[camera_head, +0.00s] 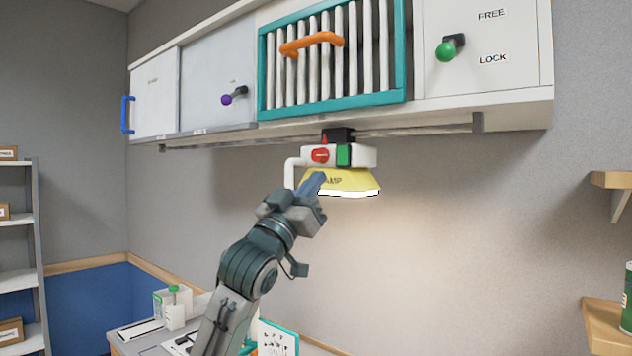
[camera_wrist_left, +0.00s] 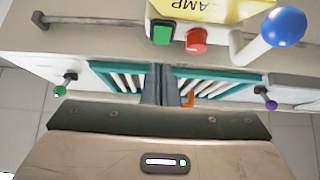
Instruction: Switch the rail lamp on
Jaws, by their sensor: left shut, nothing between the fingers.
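The rail lamp (camera_head: 350,181) hangs from the rail under the wall cabinet. It has a yellow shade and a white housing with a red button (camera_head: 320,155) and a green button (camera_head: 344,155). Its underside is bright white, and the wall below looks lit. My left gripper (camera_head: 316,180) is shut and empty, its fingers overlapping the shade's left part in the head view. In the left wrist view the shut fingertips (camera_wrist_left: 160,70) point up, just below the green button (camera_wrist_left: 161,33) in the picture. The red button (camera_wrist_left: 196,41) and a blue ball knob (camera_wrist_left: 284,27) are to its right.
Above is the cabinet with a teal barred panel (camera_head: 265,75), an orange handle (camera_head: 311,43), a purple knob (camera_head: 227,99) and a green knob (camera_head: 446,50) beside FREE and LOCK labels. The rail (camera_head: 420,131) runs beneath.

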